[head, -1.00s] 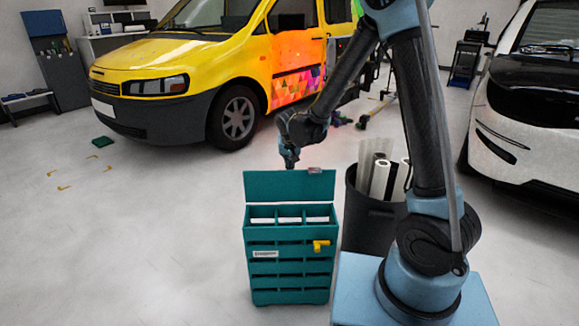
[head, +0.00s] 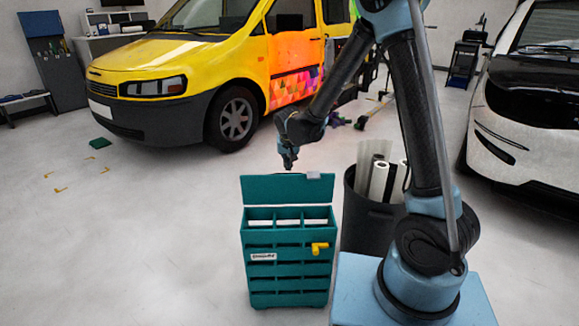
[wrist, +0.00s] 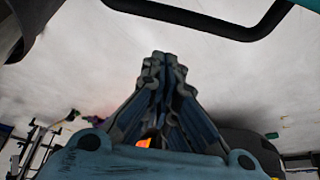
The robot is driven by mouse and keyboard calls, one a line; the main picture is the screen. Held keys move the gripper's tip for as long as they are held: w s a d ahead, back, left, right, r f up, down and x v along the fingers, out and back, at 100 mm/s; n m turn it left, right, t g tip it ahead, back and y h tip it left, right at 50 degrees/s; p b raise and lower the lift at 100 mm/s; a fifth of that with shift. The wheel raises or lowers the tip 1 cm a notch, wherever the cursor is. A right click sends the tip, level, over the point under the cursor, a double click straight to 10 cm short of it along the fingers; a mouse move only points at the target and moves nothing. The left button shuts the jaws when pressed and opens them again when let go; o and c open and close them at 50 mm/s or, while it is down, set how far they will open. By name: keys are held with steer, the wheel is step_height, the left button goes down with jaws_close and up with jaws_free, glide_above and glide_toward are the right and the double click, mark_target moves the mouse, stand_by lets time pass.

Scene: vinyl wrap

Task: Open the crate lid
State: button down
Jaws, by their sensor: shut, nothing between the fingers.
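The teal crate (head: 287,264) stands on the floor in front of me, with open compartments along its top. Its teal lid (head: 287,190) is raised and stands up at the crate's back edge. A small grey piece (head: 314,175) sits at the lid's top right. A yellow latch (head: 319,248) is on the crate's front. My gripper (head: 288,166) is shut and empty, pointing down at the lid's top edge; whether it touches the lid is unclear. The wrist view shows its closed fingers (wrist: 160,60), with a dark bar (wrist: 215,25) beyond them.
A dark bin (head: 368,215) with white rolls stands close to the crate's right. A yellow van (head: 190,75) is behind, and a white and black car (head: 530,110) is at the right.

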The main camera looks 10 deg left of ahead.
steer(key=s+v, duration=0.1)
steer(key=v, duration=0.9)
steer(key=s+d+r, duration=0.2)
steer(key=d, duration=0.7)
steer(key=s+d+r+m+g+h, duration=0.1)
steer(key=s+d+r, duration=0.1)
steer(key=d, duration=0.8)
steer(key=s+d+r, duration=0.2)
steer(key=d, duration=0.7)
steer(key=s+d+f, duration=0.3)
steer(key=s+d, duration=0.4)
steer(key=s, duration=0.2)
steer(key=s+d+f+m+g, duration=0.1)
steer(key=s+d+f, duration=0.2)
steer(key=s+d, duration=0.5)
steer(key=shift+s+f+m, duration=0.3)
steer(key=shift+s, duration=0.15)
